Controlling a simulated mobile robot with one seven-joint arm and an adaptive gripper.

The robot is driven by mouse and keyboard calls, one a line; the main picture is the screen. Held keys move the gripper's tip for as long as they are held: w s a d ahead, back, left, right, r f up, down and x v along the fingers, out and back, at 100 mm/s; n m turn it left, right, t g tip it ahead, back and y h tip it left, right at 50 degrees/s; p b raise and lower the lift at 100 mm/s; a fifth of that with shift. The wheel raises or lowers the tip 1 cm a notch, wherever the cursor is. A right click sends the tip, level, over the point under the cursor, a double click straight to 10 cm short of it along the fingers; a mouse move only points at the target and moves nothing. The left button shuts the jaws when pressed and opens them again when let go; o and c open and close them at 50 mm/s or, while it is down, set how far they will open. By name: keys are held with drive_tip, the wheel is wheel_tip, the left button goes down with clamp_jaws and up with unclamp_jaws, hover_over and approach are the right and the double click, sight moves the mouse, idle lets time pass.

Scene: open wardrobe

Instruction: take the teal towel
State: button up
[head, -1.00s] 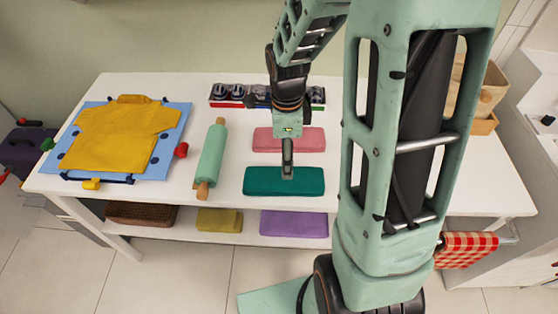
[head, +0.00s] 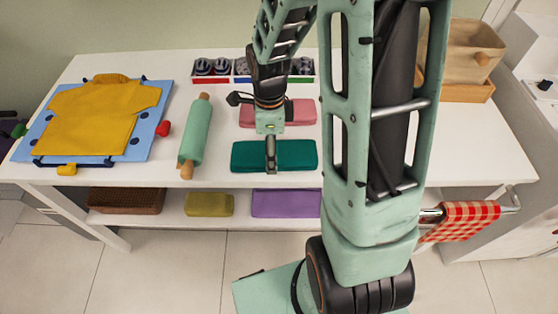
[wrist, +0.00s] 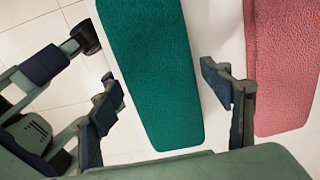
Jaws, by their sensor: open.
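The teal towel (head: 293,155) is a flat folded block lying on the white table top near its front edge. My gripper (head: 270,168) is over the left part of the towel. In the wrist view the teal towel (wrist: 150,65) runs between the two open fingers of my gripper (wrist: 168,108), with a finger on each side of it. Whether the fingertips touch the table cannot be told. The pink towel (head: 290,112) lies just behind the teal one and also shows in the wrist view (wrist: 285,60), beside the right finger.
A green rolling pin (head: 195,132) lies left of the towel. A yellow shirt (head: 95,118) lies on a blue folding board further left. A divided tray (head: 238,79) stands behind, a beige bin (head: 465,55) at right. The lower shelf holds a purple towel (head: 285,203).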

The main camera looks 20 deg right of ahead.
drive_tip(key=shift+f, duration=0.4)
drive_tip(key=shift+f+b, duration=0.7)
drive_tip(key=shift+b, duration=0.05)
idle(0.3)
drive_tip(key=c, duration=0.7)
drive_tip(key=shift+c, duration=0.2)
